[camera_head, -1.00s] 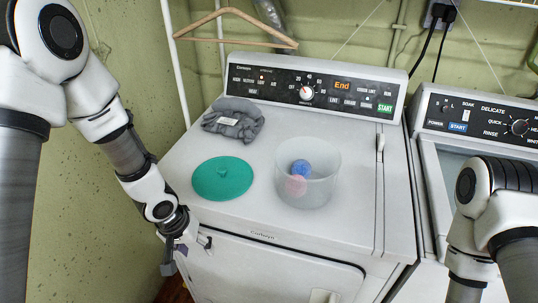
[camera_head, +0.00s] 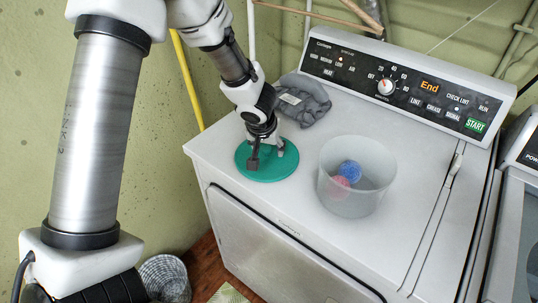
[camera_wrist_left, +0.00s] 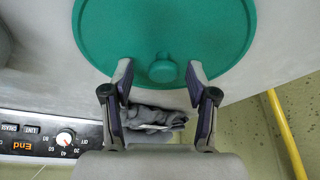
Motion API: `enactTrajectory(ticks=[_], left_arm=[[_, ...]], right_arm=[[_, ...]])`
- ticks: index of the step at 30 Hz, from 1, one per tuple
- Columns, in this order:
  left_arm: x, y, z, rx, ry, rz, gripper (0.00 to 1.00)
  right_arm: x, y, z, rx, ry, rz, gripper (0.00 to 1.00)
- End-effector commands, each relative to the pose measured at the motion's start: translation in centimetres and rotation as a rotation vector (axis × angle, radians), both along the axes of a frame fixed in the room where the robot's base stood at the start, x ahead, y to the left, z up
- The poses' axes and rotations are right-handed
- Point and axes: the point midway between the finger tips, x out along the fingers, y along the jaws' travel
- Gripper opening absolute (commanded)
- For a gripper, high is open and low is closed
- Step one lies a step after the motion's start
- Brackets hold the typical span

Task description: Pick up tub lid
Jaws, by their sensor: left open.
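The round green tub lid (camera_head: 267,171) lies flat on top of the dryer, near its left edge. It also fills the upper part of the left wrist view (camera_wrist_left: 165,30), with its small round knob (camera_wrist_left: 166,70) between and just beyond my fingertips. My left gripper (camera_head: 267,160) points down over the lid and hides the knob in the head view. In the left wrist view the left gripper (camera_wrist_left: 160,75) is open, with nothing between its fingers gripped. My right gripper is out of view.
A clear tub (camera_head: 356,195) with a blue ball (camera_head: 350,172) and a pink ball (camera_head: 341,186) stands right of the lid. A folded grey cloth (camera_head: 303,101) lies behind the gripper. A yellow pole (camera_head: 187,80) stands by the wall. A basket (camera_head: 165,276) is on the floor.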

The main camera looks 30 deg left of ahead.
Motion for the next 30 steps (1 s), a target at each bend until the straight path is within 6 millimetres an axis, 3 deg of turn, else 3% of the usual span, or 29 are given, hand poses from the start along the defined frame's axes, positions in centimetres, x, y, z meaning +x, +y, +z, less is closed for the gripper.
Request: enactTrajectory(ticks=[4, 9, 21, 30], left_arm=[[0.0, 0.0, 0.1, -0.001, 0.000, 0.001, 0.58], [0.0, 0.0, 0.1, -0.001, 0.000, 0.001, 0.00], [0.0, 0.0, 0.2, -0.002, 0.001, 0.001, 0.00], [0.7, -0.3, 2.5, -0.001, -0.001, -0.003, 0.00]], right_arm=[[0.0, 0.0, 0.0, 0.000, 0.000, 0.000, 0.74], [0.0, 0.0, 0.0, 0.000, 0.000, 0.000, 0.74], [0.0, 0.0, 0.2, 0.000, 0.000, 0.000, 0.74], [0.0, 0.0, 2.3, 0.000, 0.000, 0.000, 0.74]])
